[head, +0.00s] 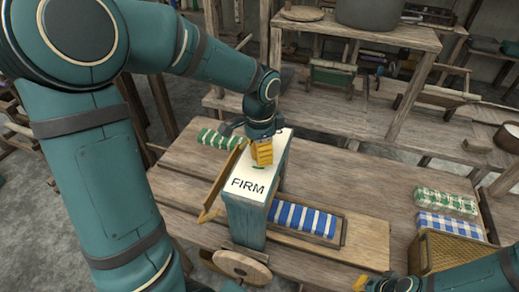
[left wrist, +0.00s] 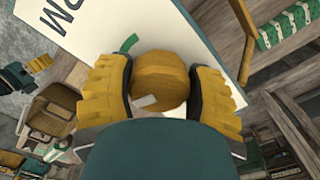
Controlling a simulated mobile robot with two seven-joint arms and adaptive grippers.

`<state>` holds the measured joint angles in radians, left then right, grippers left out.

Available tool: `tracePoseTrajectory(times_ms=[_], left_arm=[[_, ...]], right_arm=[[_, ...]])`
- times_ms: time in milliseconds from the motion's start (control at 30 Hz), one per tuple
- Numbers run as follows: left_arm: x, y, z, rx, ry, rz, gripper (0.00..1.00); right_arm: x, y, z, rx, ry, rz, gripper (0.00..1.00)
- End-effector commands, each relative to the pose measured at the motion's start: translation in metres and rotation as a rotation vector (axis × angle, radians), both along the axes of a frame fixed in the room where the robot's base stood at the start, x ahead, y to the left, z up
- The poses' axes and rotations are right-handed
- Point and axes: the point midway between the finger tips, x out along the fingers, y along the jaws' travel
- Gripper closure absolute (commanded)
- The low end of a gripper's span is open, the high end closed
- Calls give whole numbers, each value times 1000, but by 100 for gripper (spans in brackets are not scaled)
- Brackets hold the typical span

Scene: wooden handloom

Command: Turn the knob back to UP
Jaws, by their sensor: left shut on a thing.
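A round wooden knob (left wrist: 160,80) sits on the white top panel (head: 246,189) of a teal box. My left gripper (head: 262,152) comes down on it from above, with its yellow fingers closed on opposite sides of the knob in the left wrist view (left wrist: 160,92). The knob bears a pale mark near its lower edge there. The panel reads FIRM, with a small green mark (left wrist: 125,43) beside the knob. No UP label shows; my gripper covers part of the panel. My right gripper (head: 372,284) is low at the bottom edge, partly cut off, its opening unclear.
A green-and-white cloth roll (head: 220,139) is behind left. A wicker basket (head: 452,252) and folded cloths (head: 447,204) stand at right. The middle right of the table is bare.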

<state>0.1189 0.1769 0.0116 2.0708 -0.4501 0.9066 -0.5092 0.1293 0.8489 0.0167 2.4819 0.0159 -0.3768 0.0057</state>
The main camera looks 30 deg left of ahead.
Motion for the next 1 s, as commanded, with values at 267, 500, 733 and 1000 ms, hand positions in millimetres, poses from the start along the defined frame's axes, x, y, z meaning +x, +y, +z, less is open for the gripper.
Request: tracePoseTrajectory(times_ms=[267, 500, 733, 1000], left_arm=[[0, -1, 1, 1, -4, 262, 80], [0, -2, 1, 1, -3, 490, 80], [0, -3, 1, 1, -3, 709, 80], [0, -5, 1, 0, -3, 965, 80]], right_arm=[[0, 0, -5, -1, 0, 0, 100], [-1, 0, -8, -1, 2, 2, 100], [-2, 1, -11, 0, 4, 4, 100], [-3, 1, -13, 1, 7, 5, 100]])
